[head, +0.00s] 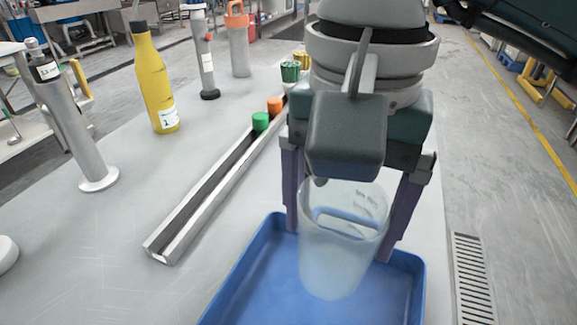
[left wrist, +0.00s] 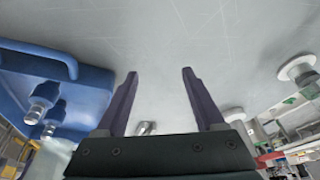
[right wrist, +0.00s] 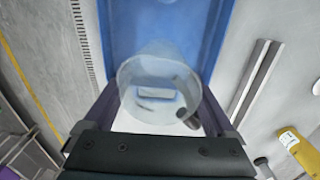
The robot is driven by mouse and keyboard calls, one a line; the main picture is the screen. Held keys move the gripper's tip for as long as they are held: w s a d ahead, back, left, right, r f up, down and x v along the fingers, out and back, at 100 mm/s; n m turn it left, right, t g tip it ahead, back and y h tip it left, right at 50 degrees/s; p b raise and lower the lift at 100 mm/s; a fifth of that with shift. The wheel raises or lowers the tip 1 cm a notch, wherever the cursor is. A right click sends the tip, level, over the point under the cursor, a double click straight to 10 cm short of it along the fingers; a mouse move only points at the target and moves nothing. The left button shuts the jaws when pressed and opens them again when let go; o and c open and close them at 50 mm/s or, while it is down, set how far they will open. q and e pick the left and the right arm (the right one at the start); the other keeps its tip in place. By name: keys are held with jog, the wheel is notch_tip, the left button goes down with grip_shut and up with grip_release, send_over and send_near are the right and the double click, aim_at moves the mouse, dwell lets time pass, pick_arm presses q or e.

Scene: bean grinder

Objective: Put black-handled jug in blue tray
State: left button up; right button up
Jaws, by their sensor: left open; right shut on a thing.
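The clear, frosted jug (head: 342,262) is upright between the fingers of my right gripper (head: 339,240), which is shut on it. In the head view the jug overlaps the blue tray (head: 421,290); I cannot tell whether its base touches the tray floor. The right wrist view looks down into the jug (right wrist: 158,92), with its dark handle (right wrist: 187,113) at the right side and the blue tray (right wrist: 118,35) beyond. My left gripper (left wrist: 159,73) is open and empty in the left wrist view, outside the head view.
A metal rail (head: 215,190) lies left of the tray, with green (head: 261,121) and orange (head: 275,104) caps near its far end. A yellow bottle (head: 155,85) and a grey cylinder (head: 80,125) stand farther left. The table's right edge is close to the tray.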

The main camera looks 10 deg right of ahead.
jog(key=shift+f, duration=2.75)
jog(key=shift+b, duration=0.3)
jog(key=shift+f, duration=0.2)
jog(key=o, duration=1.1)
jog(key=shift+r, duration=0.1)
jog(key=shift+c, duration=0.2)
jog(key=shift+r+p, duration=0.3)
notch_tip(320, 180, up, 12)
jog(key=shift+f, duration=0.15)
